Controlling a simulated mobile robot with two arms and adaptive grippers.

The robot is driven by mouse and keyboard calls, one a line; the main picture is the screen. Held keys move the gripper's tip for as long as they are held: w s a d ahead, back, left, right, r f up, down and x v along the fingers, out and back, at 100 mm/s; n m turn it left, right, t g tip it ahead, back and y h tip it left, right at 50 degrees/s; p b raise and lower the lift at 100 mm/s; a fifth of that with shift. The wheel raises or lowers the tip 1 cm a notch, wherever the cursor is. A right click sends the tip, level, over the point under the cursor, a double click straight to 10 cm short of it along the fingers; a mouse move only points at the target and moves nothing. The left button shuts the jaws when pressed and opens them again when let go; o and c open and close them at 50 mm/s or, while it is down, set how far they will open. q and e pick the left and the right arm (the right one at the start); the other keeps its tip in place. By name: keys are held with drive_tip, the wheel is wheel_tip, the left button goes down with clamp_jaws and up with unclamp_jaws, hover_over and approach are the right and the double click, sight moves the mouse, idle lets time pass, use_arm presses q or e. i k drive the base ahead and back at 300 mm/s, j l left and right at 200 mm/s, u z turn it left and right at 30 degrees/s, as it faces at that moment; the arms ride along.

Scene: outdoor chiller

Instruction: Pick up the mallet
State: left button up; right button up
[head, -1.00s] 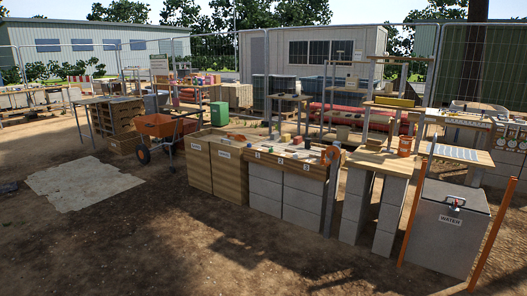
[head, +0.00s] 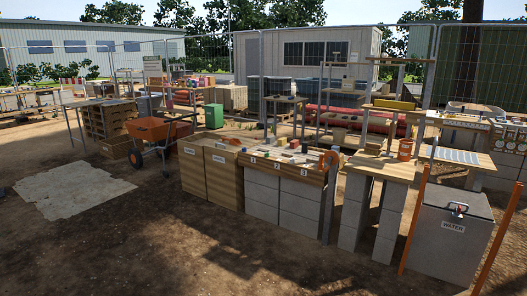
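I cannot make out a mallet for certain. Several small objects, some orange, blue and green, lie on the wooden-topped bench (head: 263,167) marked 1, 2 and 3, which stands on grey blocks. They are too small to tell apart. An orange curved object (head: 333,158) is at the bench's right end. Neither of my grippers is in view.
Wooden bins (head: 208,172) adjoin the bench on the left. A block-legged table (head: 381,165) and a grey water box (head: 451,235) between orange posts stand at right. An orange wheelbarrow (head: 152,130) stands behind left. Open dirt lies in front, with a pale sheet (head: 73,188).

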sight(305, 147)
drive_tip(key=i+j, duration=0.1)
drive_tip(key=i, duration=0.6)
drive_tip(key=i+j, duration=0.1)
drive_tip(key=i, duration=0.6)
drive_tip(key=i+j, duration=0.1)
drive_tip(key=i, duration=0.6)
drive_tip(key=i+j+z, duration=0.1)
drive_tip(key=i, duration=0.65)
drive_tip(key=i+j, duration=0.15)
drive_tip(key=i, duration=0.55)
